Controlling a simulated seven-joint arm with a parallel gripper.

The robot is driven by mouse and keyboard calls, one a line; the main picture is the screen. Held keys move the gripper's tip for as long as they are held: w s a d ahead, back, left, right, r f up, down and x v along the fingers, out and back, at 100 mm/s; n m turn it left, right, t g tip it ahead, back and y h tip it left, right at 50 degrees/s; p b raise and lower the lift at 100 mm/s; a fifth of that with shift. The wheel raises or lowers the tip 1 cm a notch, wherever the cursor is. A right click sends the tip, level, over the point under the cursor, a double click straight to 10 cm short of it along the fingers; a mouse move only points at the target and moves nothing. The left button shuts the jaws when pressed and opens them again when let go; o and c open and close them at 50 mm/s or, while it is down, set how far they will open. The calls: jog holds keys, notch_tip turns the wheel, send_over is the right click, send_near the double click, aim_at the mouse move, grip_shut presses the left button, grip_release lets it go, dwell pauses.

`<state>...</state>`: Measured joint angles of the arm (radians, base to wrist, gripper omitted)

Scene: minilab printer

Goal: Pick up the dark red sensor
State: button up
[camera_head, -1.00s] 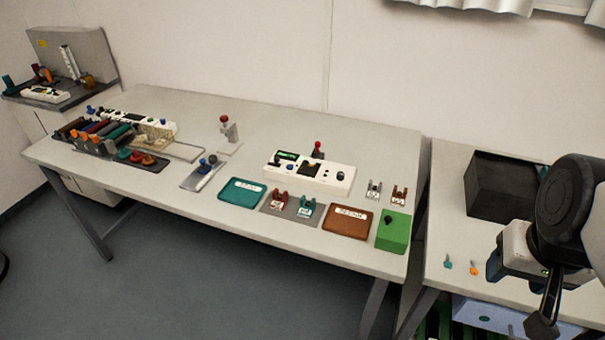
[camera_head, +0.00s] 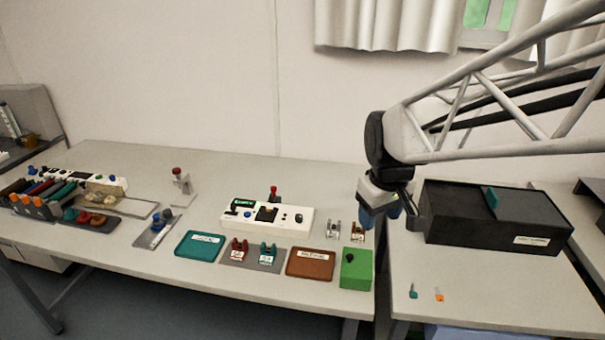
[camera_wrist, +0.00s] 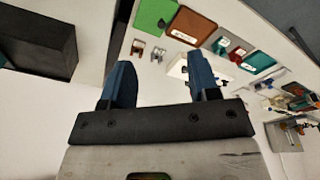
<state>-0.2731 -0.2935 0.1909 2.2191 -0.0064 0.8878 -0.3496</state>
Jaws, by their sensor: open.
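The dark red sensor (camera_head: 237,248) stands at the left of a grey mat, with a white label on its front. A teal sensor (camera_head: 267,252) stands beside it on the same mat. In the wrist view the dark red sensor (camera_wrist: 238,54) is small, at the upper right. My gripper (camera_head: 378,214) hangs above the gap between the two tables, well to the right of the dark red sensor. In the wrist view its blue fingers (camera_wrist: 162,82) are apart with nothing between them.
A teal tray (camera_head: 200,244) and a brown tray (camera_head: 310,264) flank the grey mat (camera_head: 252,261). A white control box (camera_head: 267,215) stands behind. A green box (camera_head: 355,268) is at the front right. A black box (camera_head: 490,218) stands on the right table.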

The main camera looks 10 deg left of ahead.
jog(key=w+a+f+n, duration=0.3)
jog(key=w+a, duration=0.3)
jog(key=a, duration=0.3)
jog(key=n+g, duration=0.2)
jog(key=n, duration=0.6)
send_over(244, 242)
notch_tip(244, 242, down, 16)
jog(key=shift+w+f, duration=0.1)
jog(key=shift+a, duration=0.1)
jog(key=shift+f, duration=1.3)
jog(key=shift+f, duration=2.6)
